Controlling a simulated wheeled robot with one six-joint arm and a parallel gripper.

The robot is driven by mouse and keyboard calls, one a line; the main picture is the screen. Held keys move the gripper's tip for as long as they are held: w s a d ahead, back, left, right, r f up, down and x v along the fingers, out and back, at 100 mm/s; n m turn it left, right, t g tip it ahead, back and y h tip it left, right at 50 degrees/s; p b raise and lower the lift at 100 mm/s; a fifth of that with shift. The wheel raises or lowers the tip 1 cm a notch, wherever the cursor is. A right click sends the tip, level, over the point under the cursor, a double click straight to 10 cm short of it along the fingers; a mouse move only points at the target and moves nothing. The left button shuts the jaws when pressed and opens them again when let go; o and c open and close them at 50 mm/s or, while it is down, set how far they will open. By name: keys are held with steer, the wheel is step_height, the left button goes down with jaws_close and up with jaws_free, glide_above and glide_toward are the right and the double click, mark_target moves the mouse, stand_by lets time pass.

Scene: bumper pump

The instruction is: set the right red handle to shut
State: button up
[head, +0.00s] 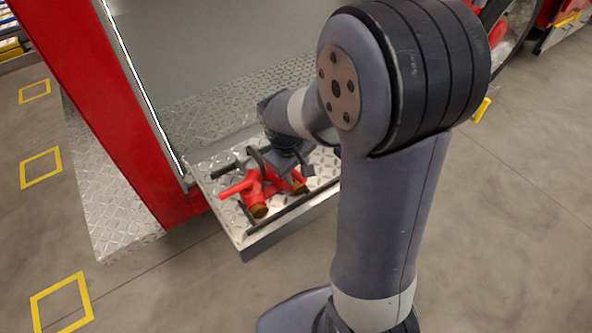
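A red valve body (255,191) with brass-coloured outlets sits on a diamond-plate tray (222,185). One red handle (236,188) sticks out to the left from it. Another red part (299,186) shows at its right side, just below my gripper; I cannot tell whether this is the right handle or how it is set. My gripper (287,168) is over the right part of the valve body, pointing down. Its fingers are small and partly hidden, so I cannot tell whether they are open, shut or touching the red part.
The tray juts out of a red-framed vehicle compartment (126,120) with a metal back wall. A dark bar (290,207) lies along the tray's front. Dark rods show around the valve. My arm hides the tray's right end. Grey floor with yellow marked squares (62,300) is clear at left.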

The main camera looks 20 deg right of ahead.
steer(key=shift+c, duration=0.3)
jaws_close()
stand_by(0.3)
